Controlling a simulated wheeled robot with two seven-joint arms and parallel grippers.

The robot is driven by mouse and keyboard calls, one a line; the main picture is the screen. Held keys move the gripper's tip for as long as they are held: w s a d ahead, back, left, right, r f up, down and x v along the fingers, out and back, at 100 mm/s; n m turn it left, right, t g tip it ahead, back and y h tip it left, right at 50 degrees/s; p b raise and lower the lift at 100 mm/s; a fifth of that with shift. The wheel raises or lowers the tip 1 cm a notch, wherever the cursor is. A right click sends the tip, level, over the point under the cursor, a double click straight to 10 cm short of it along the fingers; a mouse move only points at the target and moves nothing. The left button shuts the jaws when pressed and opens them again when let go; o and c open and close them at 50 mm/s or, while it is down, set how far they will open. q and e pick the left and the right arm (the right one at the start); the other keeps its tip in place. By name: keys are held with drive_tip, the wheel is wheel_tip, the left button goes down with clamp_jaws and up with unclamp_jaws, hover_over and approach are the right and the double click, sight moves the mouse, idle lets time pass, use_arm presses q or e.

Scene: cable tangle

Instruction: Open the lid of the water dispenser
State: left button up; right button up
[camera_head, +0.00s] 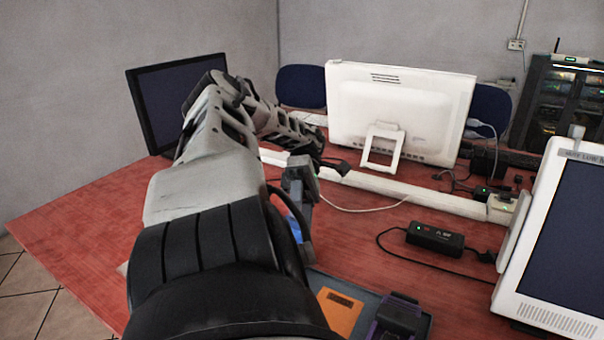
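No water dispenser or lid that I can recognise shows in this view. My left arm rises from the bottom, left of centre, bends over the red table and comes down near the middle. Its grey and black end, which seems to be my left gripper (301,185), hangs above the table, partly hidden behind my own arm. A blue patch shows just below it; I cannot tell what it is. Whether the fingers are open or shut is not clear. My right gripper is not in view.
The red table (80,235) holds a dark monitor (165,95), a white monitor (400,110), a black power adapter (435,239) with cables and a white screen (560,240) at right. A tray with an orange piece (339,311) and a purple-black piece (397,318) lies in front.

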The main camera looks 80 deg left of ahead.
sight(298, 223)
use_arm(q)
drive_tip(key=shift+f, duration=0.5)
drive_tip(key=shift+c, duration=0.7)
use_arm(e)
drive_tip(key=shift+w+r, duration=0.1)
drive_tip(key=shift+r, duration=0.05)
use_arm(q)
drive_tip(key=shift+r, duration=0.25)
drive_tip(key=shift+c, duration=0.2)
wheel_tip(298, 223, up, 4)
drive_tip(key=p, duration=0.3)
drive_tip(key=shift+s+r, duration=0.1)
drive_tip(key=shift+r, duration=0.05)
drive_tip(key=shift+c, duration=0.8)
drive_tip(key=d+r, duration=0.1)
drive_tip(key=r, duration=0.1)
drive_tip(key=s+d+r+p, duration=0.1)
drive_tip(key=d+r, duration=0.3)
drive_tip(key=shift+s, duration=0.25)
drive_tip(key=s+d+r, duration=0.2)
drive_tip(key=d+r, duration=0.1)
drive_tip(key=d, duration=0.5)
drive_tip(key=shift+s+r, duration=0.2)
drive_tip(key=shift+s, duration=0.15)
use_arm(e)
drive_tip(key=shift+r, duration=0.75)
